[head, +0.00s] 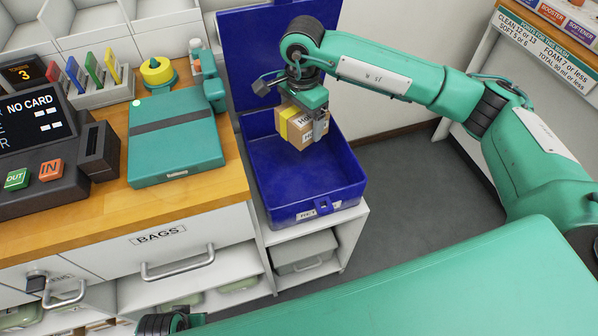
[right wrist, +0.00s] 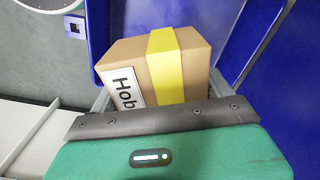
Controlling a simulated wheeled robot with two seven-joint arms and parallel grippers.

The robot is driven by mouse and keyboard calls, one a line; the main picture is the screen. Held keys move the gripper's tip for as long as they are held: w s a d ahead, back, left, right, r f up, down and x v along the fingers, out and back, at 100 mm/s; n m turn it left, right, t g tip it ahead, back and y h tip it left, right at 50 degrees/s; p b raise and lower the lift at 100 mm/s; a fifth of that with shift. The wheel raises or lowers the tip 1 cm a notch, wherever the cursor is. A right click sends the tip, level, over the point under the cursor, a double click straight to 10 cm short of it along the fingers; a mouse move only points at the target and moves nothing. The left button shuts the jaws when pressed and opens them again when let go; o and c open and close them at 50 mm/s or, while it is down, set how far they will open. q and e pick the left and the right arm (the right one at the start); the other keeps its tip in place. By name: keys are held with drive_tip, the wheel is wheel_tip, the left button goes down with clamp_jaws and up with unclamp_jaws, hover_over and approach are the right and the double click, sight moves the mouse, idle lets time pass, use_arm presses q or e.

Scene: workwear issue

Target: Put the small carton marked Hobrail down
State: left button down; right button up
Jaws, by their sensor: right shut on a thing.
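The small carton (head: 296,128) is brown cardboard with a yellow band and a white label, partly readable as "Hob". My right gripper (head: 318,122) is shut on it and holds it over the open blue box (head: 262,190). In the right wrist view the carton (right wrist: 185,62) sits between the fingers, with blue walls behind it. The gripper body hides its lower part there. I cannot tell whether the carton touches the floor of the box. Part of my left arm shows at the bottom edge of the head view, but its gripper is out of view.
The blue box's lid (head: 235,50) stands open at the back. Left of the box is a wooden counter (head: 110,213) with a green case (head: 175,150), a card terminal (head: 40,130) and a yellow tape roll (head: 157,75). Grey floor (head: 410,200) lies open to the right.

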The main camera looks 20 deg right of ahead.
wheel_tip(320, 180, down, 19)
drive_tip(key=shift+f, duration=0.15)
idle(0.5)
drive_tip(key=o, duration=1)
drive_tip(key=shift+f, duration=0.1)
drive_tip(key=shift+o, duration=0.2)
drive_tip(key=shift+r, duration=0.2)
wheel_tip(320, 180, up, 12)
